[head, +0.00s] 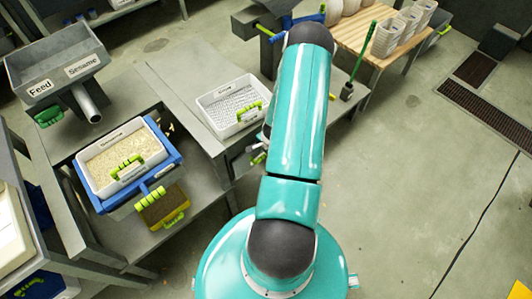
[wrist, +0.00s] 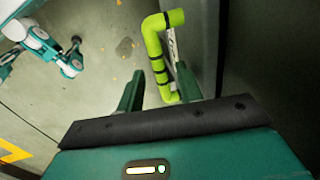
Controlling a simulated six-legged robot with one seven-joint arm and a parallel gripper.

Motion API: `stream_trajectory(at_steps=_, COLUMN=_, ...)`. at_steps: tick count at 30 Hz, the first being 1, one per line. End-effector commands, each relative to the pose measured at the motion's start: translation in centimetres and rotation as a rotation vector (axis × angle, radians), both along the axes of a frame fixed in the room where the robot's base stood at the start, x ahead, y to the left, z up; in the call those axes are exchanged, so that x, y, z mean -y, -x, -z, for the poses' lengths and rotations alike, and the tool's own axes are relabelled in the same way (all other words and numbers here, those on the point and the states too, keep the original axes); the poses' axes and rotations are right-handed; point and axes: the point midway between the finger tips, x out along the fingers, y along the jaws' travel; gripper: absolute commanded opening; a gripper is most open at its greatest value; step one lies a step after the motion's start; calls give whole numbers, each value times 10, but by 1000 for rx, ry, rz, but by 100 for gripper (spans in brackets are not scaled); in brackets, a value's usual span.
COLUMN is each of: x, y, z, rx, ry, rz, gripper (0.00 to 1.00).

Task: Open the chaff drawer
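In the wrist view a lime-green bar handle (wrist: 157,52) with black bands stands out from a grey upright panel (wrist: 205,40). A pale label behind it is too oblique to read. My gripper (wrist: 158,88) is open, and the handle's near end shows between and beyond its two green fingers. I cannot tell whether a finger touches it. I cannot tell for sure that this handle is the chaff drawer's. In the head view my teal arm hides most of my gripper. No readable chaff label shows.
In the head view, a white tray of pale meal (head: 99,190) sits in a blue frame at left, above a brown block with a lime handle (head: 163,205). Another white tray (head: 207,107) stands on the grey bench. The Feed Sesame hopper (head: 55,60) is upper left.

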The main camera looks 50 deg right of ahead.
Motion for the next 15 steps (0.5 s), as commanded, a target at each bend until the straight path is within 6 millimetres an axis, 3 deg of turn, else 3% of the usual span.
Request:
stream_trajectory(at_steps=6, x=0, y=0, z=0, rx=0, ry=1, rz=0, gripper=34)
stream_trajectory(at_steps=11, x=0, y=0, z=0, rx=1, ry=1, rz=0, gripper=3)
stream_trajectory(at_steps=15, x=0, y=0, z=0, rx=1, ry=1, rz=0, gripper=0)
